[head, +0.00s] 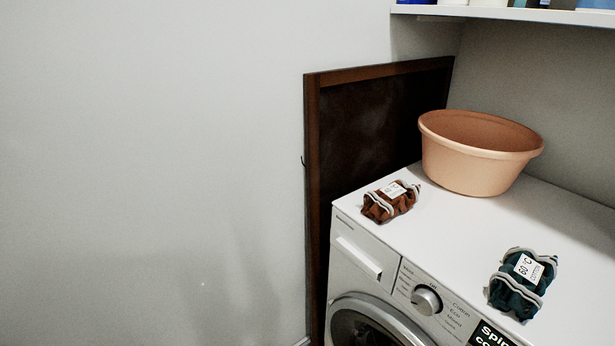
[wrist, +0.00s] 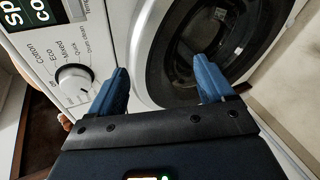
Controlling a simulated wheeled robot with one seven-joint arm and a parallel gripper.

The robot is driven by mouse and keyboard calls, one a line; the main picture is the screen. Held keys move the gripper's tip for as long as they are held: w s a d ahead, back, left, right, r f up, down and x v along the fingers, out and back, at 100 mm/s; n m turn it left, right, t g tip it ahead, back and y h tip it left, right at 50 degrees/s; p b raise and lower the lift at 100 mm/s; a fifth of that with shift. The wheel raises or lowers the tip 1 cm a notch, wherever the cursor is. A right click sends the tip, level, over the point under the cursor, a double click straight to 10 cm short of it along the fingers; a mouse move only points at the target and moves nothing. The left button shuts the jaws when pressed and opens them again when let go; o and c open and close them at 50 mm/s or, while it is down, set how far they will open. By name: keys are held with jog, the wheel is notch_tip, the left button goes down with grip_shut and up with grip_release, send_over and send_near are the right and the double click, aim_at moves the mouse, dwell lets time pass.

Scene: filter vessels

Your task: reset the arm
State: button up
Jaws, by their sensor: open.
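My gripper (wrist: 160,82) shows in the wrist view with its two blue fingers spread apart and nothing between them. It is in front of the washing machine (wrist: 110,22), near the round door (wrist: 147,62) and the program knob (wrist: 74,82). The gripper and arm do not show in the head view. There, the washing machine (head: 345,228) stands at the lower right, its door (head: 365,326) cut off by the bottom edge.
On the machine's top lie a brown cloth bundle (head: 378,207) and a dark green bundle (head: 510,299), both labelled, and an orange-tan basin (head: 470,165). A dark wood-framed panel (head: 365,120) stands behind. A shelf (head: 510,14) hangs above. The left side shows bare wall.

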jog(key=s+m+y, duration=0.4)
jog(key=s+y, duration=0.4)
jog(key=s, duration=1)
jog(key=s+d+r+m+t, duration=0.1)
jog(key=s+r, duration=0.4)
jog(key=r, duration=0.6)
jog(key=s+d+r+m+t, duration=0.2)
jog(key=s+r+m+t, duration=0.2)
jog(key=r, duration=0.7)
jog(key=shift+s+r+m+t+y, duration=0.35)
jog(key=shift+s+m, duration=0.2)
jog(key=shift+m, duration=0.65)
